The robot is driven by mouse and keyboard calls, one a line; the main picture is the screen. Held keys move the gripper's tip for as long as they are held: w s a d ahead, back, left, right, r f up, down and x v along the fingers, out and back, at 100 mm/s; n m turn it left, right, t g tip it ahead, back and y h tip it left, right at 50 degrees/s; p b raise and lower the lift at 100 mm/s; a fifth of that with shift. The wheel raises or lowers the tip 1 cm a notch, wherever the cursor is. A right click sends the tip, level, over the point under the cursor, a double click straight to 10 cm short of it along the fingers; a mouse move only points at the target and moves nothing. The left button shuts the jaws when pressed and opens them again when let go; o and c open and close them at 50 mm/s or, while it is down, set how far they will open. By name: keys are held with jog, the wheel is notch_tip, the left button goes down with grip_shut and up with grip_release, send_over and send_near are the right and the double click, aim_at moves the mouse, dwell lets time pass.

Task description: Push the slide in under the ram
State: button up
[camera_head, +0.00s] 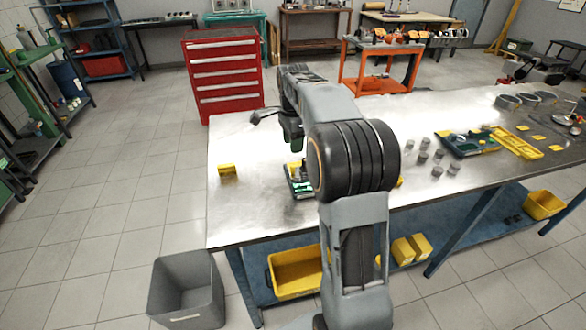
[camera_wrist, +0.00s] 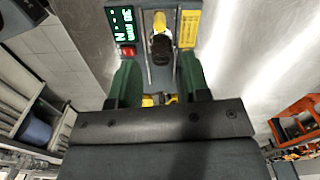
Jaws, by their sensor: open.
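The press (camera_head: 301,181) stands on the metal table, partly hidden behind my arm in the head view. In the wrist view its grey body (camera_wrist: 137,8) fills the top middle, with a lit green panel, a red button and a yellow label. A small yellow piece (camera_wrist: 160,100) shows lower down between the fingers. My gripper (camera_wrist: 158,66) is open, its green fingers apart over the press's near side. In the head view my gripper (camera_head: 293,136) hangs above the press.
A yellow block (camera_head: 227,172) lies left of the press on the table (camera_head: 245,215). The table's left end is mostly clear. A grey bin (camera_head: 186,290) stands on the floor.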

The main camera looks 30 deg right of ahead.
aim_at(293, 165)
notch_tip(293, 165, down, 10)
jog(key=shift+r, duration=0.1)
dwell(0.4)
jog(key=shift+c, duration=0.3)
grip_shut()
